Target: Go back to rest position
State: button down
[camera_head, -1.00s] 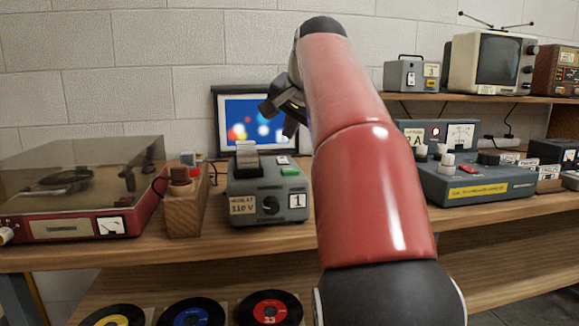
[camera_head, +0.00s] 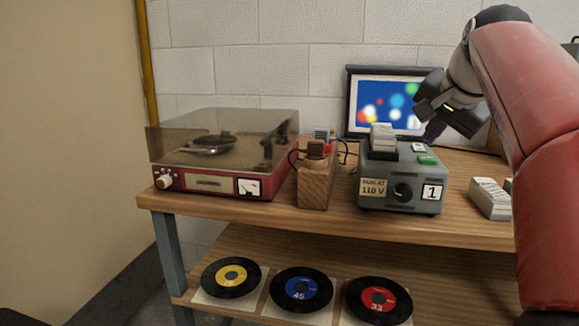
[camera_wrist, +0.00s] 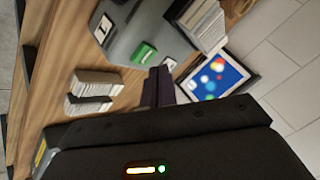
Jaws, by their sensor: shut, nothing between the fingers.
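My gripper (camera_head: 447,118) is at the upper right in the head view, in front of the wall and above the grey box marked 1 (camera_head: 400,182). My red arm comes up from the lower right edge. In the wrist view my gripper's dark fingers (camera_wrist: 158,88) are together with nothing between them. The grey box with its green button (camera_wrist: 143,52) shows beyond the fingers in that view. The fingers look apart from the box.
A record player (camera_head: 222,165) with a clear lid stands at the shelf's left, beside a wooden block (camera_head: 316,183). A framed colourful screen (camera_head: 388,105) stands behind the grey box. White card stacks (camera_head: 490,198) lie at right. Several records (camera_head: 302,289) lie on the lower shelf.

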jog(key=s+a+f+n+g, duration=0.1)
jog(key=s+a+f+n, duration=0.2)
jog(key=s+f, duration=0.4)
jog(key=s+a+f+n+g, duration=0.1)
jog(key=s+a+f+n, duration=0.2)
jog(key=f, duration=1)
jog(key=s+a+f+n+g+y, duration=0.1)
jog(key=s+a+f+n, duration=0.3)
jog(key=s+a+f, duration=0.4)
jog(key=s+f, duration=0.3)
jog(key=s, duration=0.2)
jog(key=shift+s, duration=0.15)
jog(key=shift+r, duration=0.15)
